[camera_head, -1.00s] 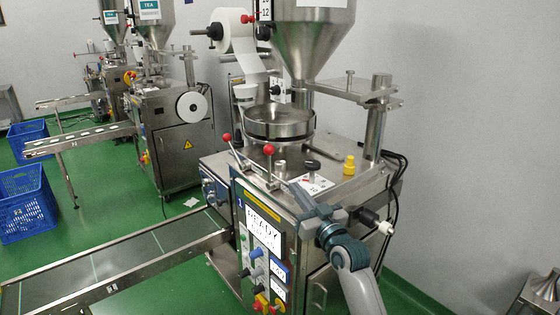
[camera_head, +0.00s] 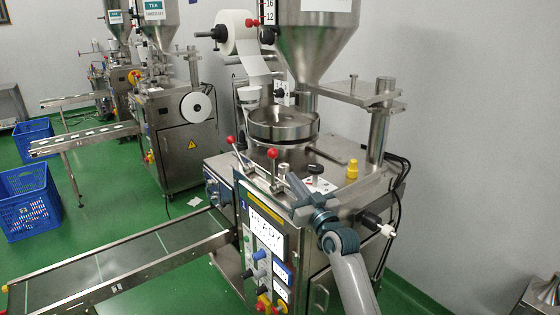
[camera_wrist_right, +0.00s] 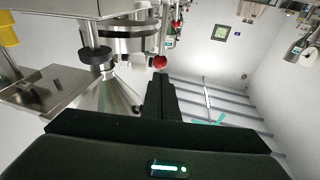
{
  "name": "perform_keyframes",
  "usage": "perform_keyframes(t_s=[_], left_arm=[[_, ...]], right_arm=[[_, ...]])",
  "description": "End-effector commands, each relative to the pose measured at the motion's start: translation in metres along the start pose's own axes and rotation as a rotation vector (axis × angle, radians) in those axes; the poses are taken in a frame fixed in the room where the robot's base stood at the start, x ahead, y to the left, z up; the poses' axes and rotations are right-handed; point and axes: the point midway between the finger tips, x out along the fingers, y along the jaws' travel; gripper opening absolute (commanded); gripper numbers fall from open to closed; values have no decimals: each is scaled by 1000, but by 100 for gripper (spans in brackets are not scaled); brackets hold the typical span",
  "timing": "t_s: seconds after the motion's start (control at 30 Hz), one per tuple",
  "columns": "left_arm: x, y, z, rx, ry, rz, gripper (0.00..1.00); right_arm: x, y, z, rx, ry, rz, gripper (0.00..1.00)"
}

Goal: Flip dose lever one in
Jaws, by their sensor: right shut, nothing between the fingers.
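Two dose levers with red ball knobs stand at the front edge of the machine top, a left lever (camera_head: 231,140) and a right lever (camera_head: 272,153). I cannot read which is number one. Both rods rise from the machine top. My right gripper (camera_head: 292,182) is shut and empty, just right of the right lever, and I cannot tell whether it touches it. In the right wrist view, my shut fingers (camera_wrist_right: 160,82) point toward one red knob (camera_wrist_right: 160,62), close beyond their tips. My left gripper is not in view.
A round steel bowl (camera_head: 284,126) sits behind the levers, with a hopper (camera_head: 318,40) above. A yellow knob (camera_head: 351,168) and a black knob (camera_head: 314,169) stand on the machine top. A conveyor (camera_head: 120,262) runs to the left.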

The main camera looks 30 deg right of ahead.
Motion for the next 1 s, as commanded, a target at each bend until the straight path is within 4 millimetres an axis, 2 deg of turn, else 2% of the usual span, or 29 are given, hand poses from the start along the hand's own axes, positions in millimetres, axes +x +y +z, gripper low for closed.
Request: perform_keyframes(t_s=[0.1, 0.3, 0.5, 0.7, 1.0], left_arm=[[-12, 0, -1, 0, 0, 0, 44], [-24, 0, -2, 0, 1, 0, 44], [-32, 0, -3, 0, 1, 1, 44], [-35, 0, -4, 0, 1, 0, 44], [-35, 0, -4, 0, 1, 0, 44]], right_arm=[[24, 0, -4, 0, 0, 0, 0], [57, 0, -4, 1, 0, 1, 0], [80, 0, -2, 1, -1, 0, 0], [89, 0, -1, -1, 1, 0, 0], [90, 0, 0, -1, 0, 0, 0]])
